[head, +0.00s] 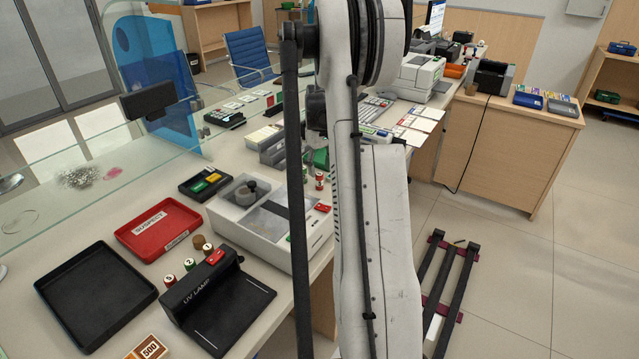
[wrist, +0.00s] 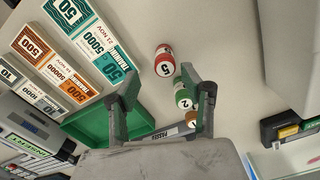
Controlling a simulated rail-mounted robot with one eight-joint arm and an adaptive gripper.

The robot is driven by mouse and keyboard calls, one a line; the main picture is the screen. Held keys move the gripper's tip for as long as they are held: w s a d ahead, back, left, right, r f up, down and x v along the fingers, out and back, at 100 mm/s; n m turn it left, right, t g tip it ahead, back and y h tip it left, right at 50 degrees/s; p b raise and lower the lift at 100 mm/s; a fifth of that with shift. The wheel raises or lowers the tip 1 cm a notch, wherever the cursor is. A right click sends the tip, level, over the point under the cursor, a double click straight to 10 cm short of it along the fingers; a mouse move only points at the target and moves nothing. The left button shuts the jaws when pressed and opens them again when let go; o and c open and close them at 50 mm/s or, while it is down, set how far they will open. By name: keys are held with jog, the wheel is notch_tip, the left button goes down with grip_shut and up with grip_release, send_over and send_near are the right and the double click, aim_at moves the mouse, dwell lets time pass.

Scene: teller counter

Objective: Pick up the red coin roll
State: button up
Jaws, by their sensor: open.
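The red coin roll (wrist: 165,62), marked 5 with pale bands, is on the counter in the wrist view, just beyond the gap between my fingertips. My gripper (wrist: 169,88) is open and empty, its two fingers apart on either side of that gap. A green coin roll (wrist: 183,97) sits close to the right finger, and a brown one is partly hidden behind that finger. In the head view a red roll (head: 319,181) shows beside my arm, which hides my gripper there.
A green tray (wrist: 92,128) and several banknote bundles (wrist: 72,75) lie left in the wrist view; a pale machine (wrist: 293,40) stands right. In the head view, a UV lamp (head: 225,303), red tray (head: 150,238) and black tray (head: 68,290) occupy the counter. More coin rolls stand behind the lamp.

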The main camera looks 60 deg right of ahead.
aim_at(319, 181)
jog(key=shift+s+a+f+b, duration=0.1)
jog(key=shift+a+f+b, duration=0.1)
jog(key=shift+f, duration=1.15)
jog(key=shift+a+f+b, duration=0.1)
jog(key=shift+a+f, duration=0.1)
jog(key=shift+f, duration=1.15)
grip_shut()
